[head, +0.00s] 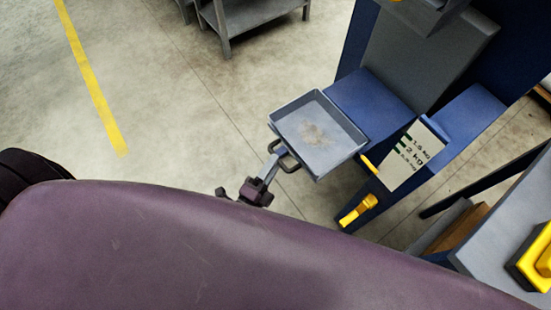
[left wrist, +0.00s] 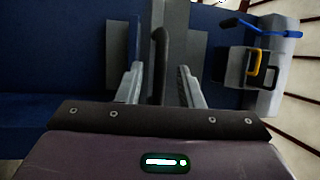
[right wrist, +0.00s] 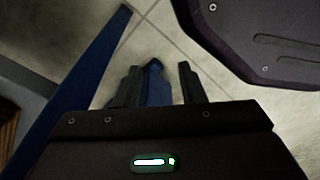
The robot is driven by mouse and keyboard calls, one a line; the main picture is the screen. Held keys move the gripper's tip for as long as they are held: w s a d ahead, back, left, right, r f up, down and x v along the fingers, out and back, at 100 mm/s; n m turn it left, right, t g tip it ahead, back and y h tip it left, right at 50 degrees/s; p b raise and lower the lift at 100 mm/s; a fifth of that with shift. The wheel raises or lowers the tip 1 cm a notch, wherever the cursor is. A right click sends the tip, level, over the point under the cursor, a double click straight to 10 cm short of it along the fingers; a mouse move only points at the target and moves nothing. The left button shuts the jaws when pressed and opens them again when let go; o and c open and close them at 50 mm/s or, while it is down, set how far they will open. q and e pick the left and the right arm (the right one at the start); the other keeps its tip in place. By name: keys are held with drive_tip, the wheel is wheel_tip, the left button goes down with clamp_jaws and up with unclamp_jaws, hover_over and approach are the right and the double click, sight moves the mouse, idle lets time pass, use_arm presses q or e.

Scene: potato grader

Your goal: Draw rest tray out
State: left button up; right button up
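The rest tray (head: 346,165) is a shallow grey pan with a brownish stained floor, standing out from the blue grader. Its dark loop handle (head: 288,163) is on its near left side. My left gripper (head: 274,160) is at this handle. In the left wrist view the dark handle bar (left wrist: 160,60) stands between the two fingers (left wrist: 159,72), with a gap on each side, so the gripper is open around it. My right gripper (right wrist: 157,78) is open, its fingers apart; it is hidden in the head view. A blue part (right wrist: 157,85) shows between its fingers, apparently beyond them.
The blue grader frame (head: 375,100) stands behind the tray, with a weight label (head: 412,155) and a yellow handle (head: 358,210) to the right. A grey table with a yellow box (head: 535,257) is at far right. Bare floor (head: 190,130) lies left of the tray.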

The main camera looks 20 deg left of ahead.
use_arm(q)
drive_tip(key=v, duration=0.5)
drive_tip(key=shift+s+a+f, duration=0.1)
drive_tip(key=shift+s+a, duration=0.05)
drive_tip(key=shift+s, duration=0.25)
use_arm(e)
drive_tip(key=shift+w+a+r, duration=0.1)
drive_tip(key=shift+w+r, duration=0.15)
drive_tip(key=shift+w, duration=0.3)
drive_tip(key=shift+s+f, duration=0.1)
drive_tip(key=shift+s, duration=0.05)
